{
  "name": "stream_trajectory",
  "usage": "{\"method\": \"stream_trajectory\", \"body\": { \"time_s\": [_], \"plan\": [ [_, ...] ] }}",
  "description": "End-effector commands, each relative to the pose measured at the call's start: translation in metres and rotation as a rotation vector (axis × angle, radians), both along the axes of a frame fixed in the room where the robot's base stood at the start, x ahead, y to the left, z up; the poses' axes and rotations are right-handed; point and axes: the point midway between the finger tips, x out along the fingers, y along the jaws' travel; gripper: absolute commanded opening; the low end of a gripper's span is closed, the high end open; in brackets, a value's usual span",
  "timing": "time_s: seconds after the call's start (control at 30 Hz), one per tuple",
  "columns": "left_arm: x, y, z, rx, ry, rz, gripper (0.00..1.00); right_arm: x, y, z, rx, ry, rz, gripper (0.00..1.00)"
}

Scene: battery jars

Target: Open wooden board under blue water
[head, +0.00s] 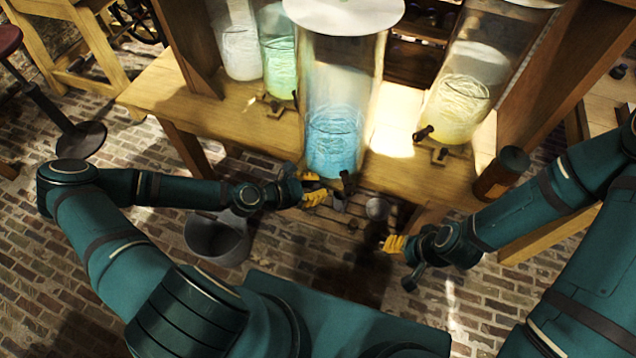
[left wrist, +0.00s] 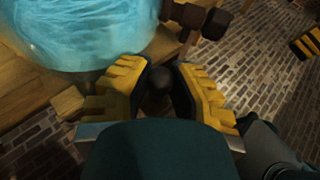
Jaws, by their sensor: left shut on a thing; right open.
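The tall glass jar of blue water (head: 333,140) stands at the front of the wooden bench, with a dark tap (head: 347,183) at its base. It also fills the upper left of the left wrist view (left wrist: 85,30). My left gripper (head: 314,191) is at the bench's front edge, just below the blue jar. Its yellow fingers are closed around a dark round knob (left wrist: 158,79). The wooden board itself is mostly hidden by the gripper, and I cannot make out its outline. My right gripper (head: 394,243) is open and empty, lower and to the right, apart from the bench.
Jars of white (head: 240,52), green (head: 279,68) and yellow (head: 460,108) liquid stand on the bench (head: 160,97). A grey bucket (head: 217,240) is on the brick floor below my left forearm. A dark cylinder (head: 501,173) stands near the bench's right front.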

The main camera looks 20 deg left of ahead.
Motion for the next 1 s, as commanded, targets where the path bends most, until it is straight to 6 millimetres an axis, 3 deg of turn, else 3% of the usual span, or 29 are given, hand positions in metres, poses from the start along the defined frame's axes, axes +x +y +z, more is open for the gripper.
{"method": "stream_trajectory", "body": {
  "time_s": [0.63, 0.67, 0.7, 0.73, 1.0],
  "plan": [
    [-0.0078, -0.0016, -0.0006, -0.002, 0.004, -0.006, 0.0, -0.0003, 0.0001, 0.0007, 0.0, 0.001, 0.0, 0.47],
    [-0.0078, -0.0016, -0.0006, -0.002, 0.004, -0.006, 0.32, -0.0003, 0.0001, 0.0007, 0.0, 0.001, 0.0, 0.47],
    [-0.0076, -0.0015, -0.0006, -0.002, 0.004, -0.005, 0.46, -0.0003, 0.0001, 0.0007, 0.0, 0.001, 0.0, 0.47],
    [-0.0075, -0.0014, -0.0005, -0.003, 0.003, -0.005, 0.53, -0.0003, 0.0001, 0.0007, 0.0, 0.001, 0.0, 0.47],
    [-0.0066, -0.0003, -0.0001, -0.001, 0.001, -0.002, 0.53, -0.0003, 0.0001, 0.0007, 0.0, 0.001, 0.0, 0.47]
  ]
}}
